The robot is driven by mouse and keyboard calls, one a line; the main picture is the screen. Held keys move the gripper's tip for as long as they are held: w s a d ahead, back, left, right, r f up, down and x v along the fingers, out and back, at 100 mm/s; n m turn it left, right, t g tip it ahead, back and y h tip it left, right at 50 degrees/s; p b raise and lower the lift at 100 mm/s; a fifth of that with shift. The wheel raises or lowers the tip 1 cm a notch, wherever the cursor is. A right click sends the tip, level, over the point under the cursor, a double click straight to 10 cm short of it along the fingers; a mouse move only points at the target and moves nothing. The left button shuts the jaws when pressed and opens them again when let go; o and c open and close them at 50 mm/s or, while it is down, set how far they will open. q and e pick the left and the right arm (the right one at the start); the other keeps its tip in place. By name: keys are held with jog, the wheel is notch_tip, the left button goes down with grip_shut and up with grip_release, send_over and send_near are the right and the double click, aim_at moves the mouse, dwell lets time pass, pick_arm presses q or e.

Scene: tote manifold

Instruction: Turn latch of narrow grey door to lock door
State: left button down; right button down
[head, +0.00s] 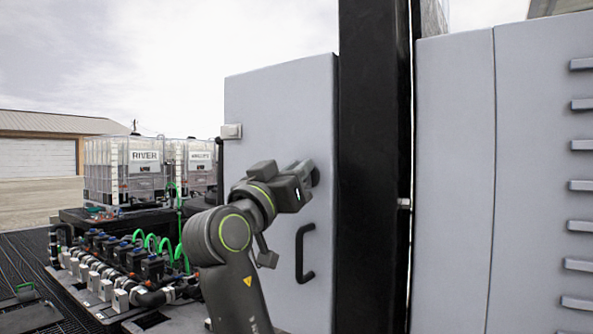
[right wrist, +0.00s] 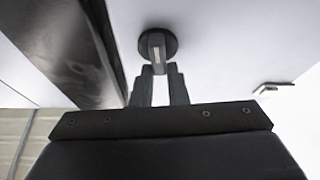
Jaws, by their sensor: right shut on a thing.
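The narrow grey door (head: 270,115) stands upright left of a black post and looks flush with it. Its latch (right wrist: 158,46) is a round dark disc with a raised grip bar, seen in the right wrist view. In the head view the latch (head: 315,175) is mostly hidden behind my right gripper (head: 303,180). My right gripper's fingers (right wrist: 160,75) are shut on the latch's bar. A black pull handle (head: 304,254) is on the door below the latch. My left gripper is not in view.
The black post (head: 368,170) stands right of the door, with a wider grey cabinet (head: 455,180) beyond it. A hinge (head: 231,131) sits on the door's left edge. At left are white totes (head: 125,170) and a manifold with green hoses (head: 130,262).

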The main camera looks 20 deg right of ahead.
jog(key=shift+w+a+f+n+t+y+p, duration=0.15)
jog(key=shift+n+y+p, duration=1.4)
jog(key=shift+n, duration=1.85)
jog(key=shift+w+a+f+n+t+y+p, duration=0.15)
jog(key=shift+n+y+p, duration=0.95)
jog(key=shift+n+p, duration=1.6)
jog(key=shift+w+a+f+n+t+y+p, duration=0.2)
jog(key=shift+n+y+p, duration=1)
jog(key=shift+n, duration=2.9)
jog(key=shift+s+d+f, duration=0.1)
jog(key=shift+d, duration=0.05)
jog(key=c, duration=1.4)
grip_release()
jog(key=shift+c, duration=0.2)
jog(key=b+v, duration=1.4)
jog(key=v, duration=0.3)
jog(key=shift+s+b, duration=0.25)
jog(key=shift+b, duration=0.05)
